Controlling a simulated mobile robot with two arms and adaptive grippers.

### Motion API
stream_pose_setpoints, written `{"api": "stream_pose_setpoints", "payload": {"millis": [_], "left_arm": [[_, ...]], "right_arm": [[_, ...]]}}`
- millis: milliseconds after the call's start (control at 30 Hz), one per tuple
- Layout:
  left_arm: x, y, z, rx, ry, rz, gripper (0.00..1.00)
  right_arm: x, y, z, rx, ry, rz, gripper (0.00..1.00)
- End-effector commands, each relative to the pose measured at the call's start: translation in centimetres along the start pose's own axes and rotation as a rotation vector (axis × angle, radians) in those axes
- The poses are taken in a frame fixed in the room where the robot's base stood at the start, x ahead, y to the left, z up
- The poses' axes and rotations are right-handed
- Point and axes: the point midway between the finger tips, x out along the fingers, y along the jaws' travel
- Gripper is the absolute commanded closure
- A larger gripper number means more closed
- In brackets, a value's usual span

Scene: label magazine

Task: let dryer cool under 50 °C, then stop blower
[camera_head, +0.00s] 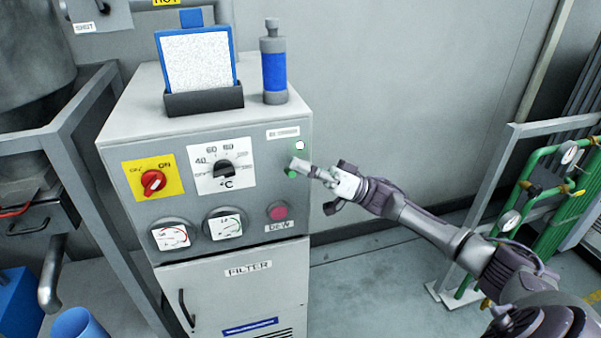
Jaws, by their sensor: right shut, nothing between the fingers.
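The dryer (115,150) is a grey cabinet with a control panel on its front. A red rotary switch (153,182) sits on a yellow plate marked ON at one side. Right of it is a black temperature knob (223,168) on a white °C scale. Two round dial gauges (171,235) (225,226) sit below; their readings are too small to tell. My right gripper (299,166) is shut and empty at the panel's right edge, by a green button (290,173) that it partly covers. I cannot tell whether it touches the button. My left gripper is out of view.
A pale round lamp (300,146) is above my gripper, and a pink-red lamp or button (278,211) labelled DEW is below. A blue-framed filter panel (196,60) and a blue canister (273,65) stand on top. Green pipes (556,205) rise at right.

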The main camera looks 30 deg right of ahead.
Motion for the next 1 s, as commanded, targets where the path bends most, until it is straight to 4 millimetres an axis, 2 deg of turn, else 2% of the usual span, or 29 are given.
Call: {"api": "stream_pose_setpoints", "payload": {"millis": [33,100,500,700,1000], "left_arm": [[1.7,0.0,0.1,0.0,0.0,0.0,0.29],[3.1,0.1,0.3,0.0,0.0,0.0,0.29],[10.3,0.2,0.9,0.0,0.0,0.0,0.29],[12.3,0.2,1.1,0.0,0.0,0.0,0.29],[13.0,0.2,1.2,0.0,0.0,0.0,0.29]], "right_arm": [[-0.5,0.3,0.8,-0.033,0.0,-0.02,1.0],[-0.7,0.3,1.1,-0.087,0.001,-0.052,1.0],[-1.4,0.3,2.4,-0.417,0.002,-0.246,1.0],[-1.6,0.4,2.7,-0.576,0.001,-0.34,1.0],[-1.9,0.6,3.2,-0.573,-0.002,-0.338,1.0]]}}
